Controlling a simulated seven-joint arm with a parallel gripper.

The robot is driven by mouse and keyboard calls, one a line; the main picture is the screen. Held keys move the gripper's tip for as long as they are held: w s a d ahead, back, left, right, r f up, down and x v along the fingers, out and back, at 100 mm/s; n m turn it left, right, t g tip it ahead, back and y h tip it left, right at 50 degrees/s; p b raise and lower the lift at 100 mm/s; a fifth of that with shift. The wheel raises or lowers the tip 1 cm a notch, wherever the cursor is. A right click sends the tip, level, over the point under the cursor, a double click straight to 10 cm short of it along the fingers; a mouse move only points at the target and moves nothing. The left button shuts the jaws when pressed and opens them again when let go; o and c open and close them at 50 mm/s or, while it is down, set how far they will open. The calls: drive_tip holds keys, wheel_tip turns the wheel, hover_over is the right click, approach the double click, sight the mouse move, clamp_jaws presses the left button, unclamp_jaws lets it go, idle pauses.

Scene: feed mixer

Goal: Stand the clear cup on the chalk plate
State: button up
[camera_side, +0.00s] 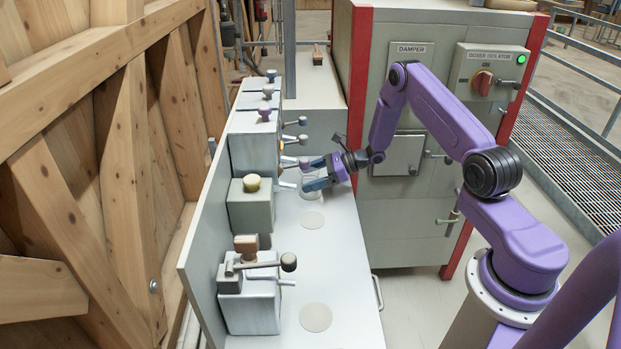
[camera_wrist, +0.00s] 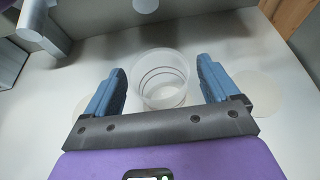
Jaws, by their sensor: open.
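The clear cup (camera_wrist: 162,92) stands upright on the grey-white bench, its open rim facing up in the wrist view. It lies between the two blue fingers of my gripper (camera_wrist: 161,66), with a narrow gap showing on each side. In the side view my gripper (camera_side: 313,173) is low over the bench, and the cup (camera_side: 311,192) shows only faintly beside and below the fingers. I cannot tell which is the chalk plate.
Grey valve boxes with knobs and levers (camera_side: 251,205) line the left side of the bench. A dark ball-ended lever (camera_side: 288,262) reaches over the front left. A grey cabinet with red edges (camera_side: 408,210) stands to the right. The bench's front middle is clear.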

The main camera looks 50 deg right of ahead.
drive_tip(key=v, duration=1.1)
drive_tip(key=shift+s+d+r, duration=0.2)
drive_tip(key=shift+d, duration=0.05)
drive_tip(key=s+a+r+n+g, duration=0.5)
drive_tip(key=s+a+n+g, duration=0.15)
drive_tip(key=a+n, duration=0.35)
drive_tip(key=s+a+r+n+g, duration=0.55)
drive_tip(key=s+a+n, duration=0.25)
drive_tip(key=a, duration=0.4)
drive_tip(key=s+r+n+t+h, duration=0.1)
drive_tip(key=s+r+n+h, duration=0.2)
drive_tip(key=s+n, duration=0.6)
drive_tip(key=s+a+r+n+t+h, duration=0.1)
drive_tip(key=s+r+n+h, duration=0.2)
drive_tip(key=s+n+h, duration=0.3)
drive_tip(key=s+n, duration=0.3)
drive_tip(key=n, duration=0.3)
drive_tip(key=shift+s+a+n+t, duration=0.15)
drive_tip(key=shift+s+n+t, duration=0.15)
drive_tip(key=shift+s, duration=0.05)
